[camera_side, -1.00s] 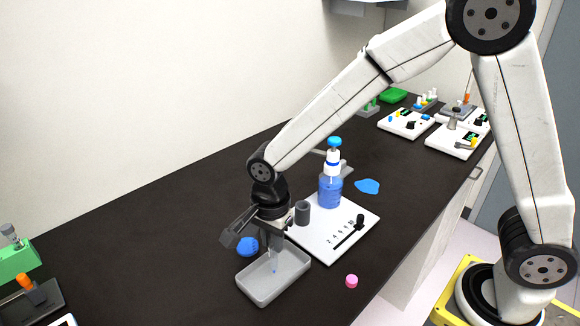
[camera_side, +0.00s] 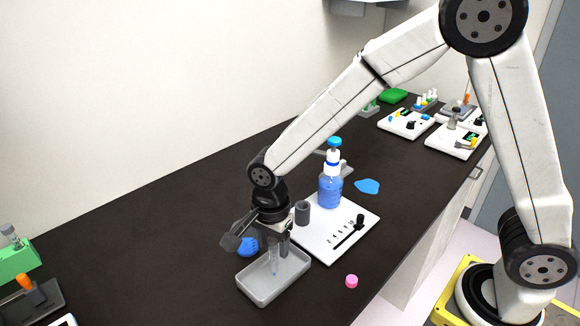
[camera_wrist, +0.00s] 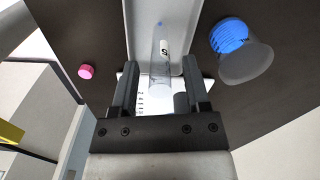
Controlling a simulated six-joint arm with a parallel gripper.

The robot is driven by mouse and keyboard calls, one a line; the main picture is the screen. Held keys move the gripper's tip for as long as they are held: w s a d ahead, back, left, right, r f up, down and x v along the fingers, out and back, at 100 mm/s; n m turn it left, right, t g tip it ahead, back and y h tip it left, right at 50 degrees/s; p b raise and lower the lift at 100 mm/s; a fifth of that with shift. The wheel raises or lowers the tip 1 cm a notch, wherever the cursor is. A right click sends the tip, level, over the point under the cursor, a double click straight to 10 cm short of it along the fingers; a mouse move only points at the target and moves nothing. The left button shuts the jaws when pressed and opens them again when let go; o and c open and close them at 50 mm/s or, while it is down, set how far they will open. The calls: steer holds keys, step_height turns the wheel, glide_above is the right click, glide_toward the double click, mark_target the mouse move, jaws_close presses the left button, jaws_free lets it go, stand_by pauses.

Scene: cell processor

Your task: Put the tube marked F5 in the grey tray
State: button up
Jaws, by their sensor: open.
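The clear tube (camera_side: 274,262) has a small blue tip and is at the grey tray (camera_side: 292,287), inside its outline. In the wrist view the tube (camera_wrist: 160,68) lies between my fingers, with a pale label whose dark mark I cannot read. I cannot tell whether its tip touches the tray floor. My gripper (camera_side: 275,247) is open above the tray, its fingers on either side of the tube with gaps in the wrist view (camera_wrist: 160,88). The tray's pale wall (camera_wrist: 192,28) also shows there. The tube's upper end is partly hidden by my gripper.
A white stirrer plate (camera_side: 318,238) with a blue bottle (camera_side: 330,190) stands just behind the tray. A blue-lidded cup (camera_side: 246,246) is at the tray's left, and a pink cap (camera_side: 351,281) is at its right.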

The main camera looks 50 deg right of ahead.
mark_target(274, 268)
steer(key=shift+r, duration=0.1)
step_height(274, 268, up, 12)
stand_by(0.7)
steer(key=shift+d, duration=0.1)
stand_by(0.4)
steer(key=s+d+f+n+t, duration=0.1)
steer(key=s+d+f+n, duration=0.3)
steer(key=d+n, duration=0.3)
steer(key=s+d+f+n+t, duration=0.1)
steer(key=s+d+f+n, duration=0.4)
steer(key=d+n, duration=0.2)
steer(key=shift+d+f+n+t, duration=0.3)
steer(key=shift+d+f+n, duration=0.1)
steer(key=shift+n, duration=0.4)
steer(key=shift+w, duration=0.1)
